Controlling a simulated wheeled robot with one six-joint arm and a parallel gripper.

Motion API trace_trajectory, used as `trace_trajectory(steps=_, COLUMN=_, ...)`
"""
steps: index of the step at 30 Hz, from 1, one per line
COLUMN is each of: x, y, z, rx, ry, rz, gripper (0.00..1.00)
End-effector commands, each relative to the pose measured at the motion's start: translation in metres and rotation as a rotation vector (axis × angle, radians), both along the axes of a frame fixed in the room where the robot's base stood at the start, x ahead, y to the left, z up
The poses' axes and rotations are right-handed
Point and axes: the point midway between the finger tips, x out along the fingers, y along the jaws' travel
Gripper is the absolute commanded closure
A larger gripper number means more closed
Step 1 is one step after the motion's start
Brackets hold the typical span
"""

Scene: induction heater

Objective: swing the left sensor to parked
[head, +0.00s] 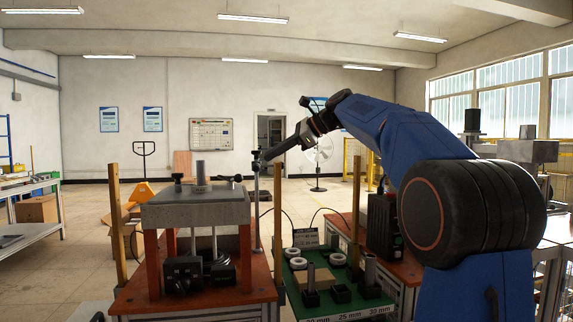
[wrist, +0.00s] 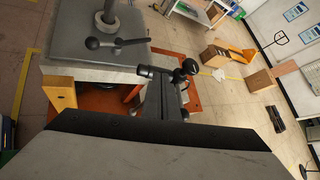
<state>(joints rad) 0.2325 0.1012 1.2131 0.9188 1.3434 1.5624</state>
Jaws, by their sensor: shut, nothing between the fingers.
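A dark upright stand (head: 256,190) with a small clamp head rises at the right edge of the grey heater block (head: 200,212). I take it for a sensor stand, but cannot tell whether it is the left one. My gripper (head: 270,154) reaches in from the right, its tip shut and empty close to the stand's top; contact cannot be told. In the wrist view, a dark arm with black knobs (wrist: 189,67) lies just beyond my gripper (wrist: 165,122), beside the block (wrist: 70,70). The gripper body hides the arm's near end.
A steel post (head: 201,172) and a black ball lever (head: 230,178) stand on the block. Wooden posts (head: 115,222) flank the red-brown bench. A green tray (head: 342,298) with rings and pegs lies to the right, near a black box (head: 381,225).

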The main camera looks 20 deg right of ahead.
Motion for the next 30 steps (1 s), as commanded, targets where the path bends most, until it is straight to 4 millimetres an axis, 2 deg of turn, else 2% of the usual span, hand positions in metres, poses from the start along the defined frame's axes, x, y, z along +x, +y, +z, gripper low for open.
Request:
trace_trajectory(steps=1, x=-0.013, y=-0.001, z=0.001, rx=-0.078, ry=-0.033, rz=-0.019, gripper=1.0)
trace_trajectory(steps=9, x=-0.068, y=-0.038, z=0.003, rx=-0.543, ry=-0.226, rz=-0.102, gripper=1.0)
trace_trajectory(steps=16, x=-0.099, y=-0.063, z=0.016, rx=-0.793, ry=-0.33, rz=-0.125, gripper=1.0)
trace_trajectory(steps=19, x=-0.102, y=-0.068, z=0.017, rx=-0.832, ry=-0.346, rz=-0.128, gripper=1.0)
trace_trajectory(steps=23, x=-0.096, y=-0.068, z=0.012, rx=-0.84, ry=-0.348, rz=-0.126, gripper=1.0)
trace_trajectory(steps=30, x=-0.067, y=-0.065, z=-0.01, rx=-0.837, ry=-0.347, rz=-0.126, gripper=1.0)
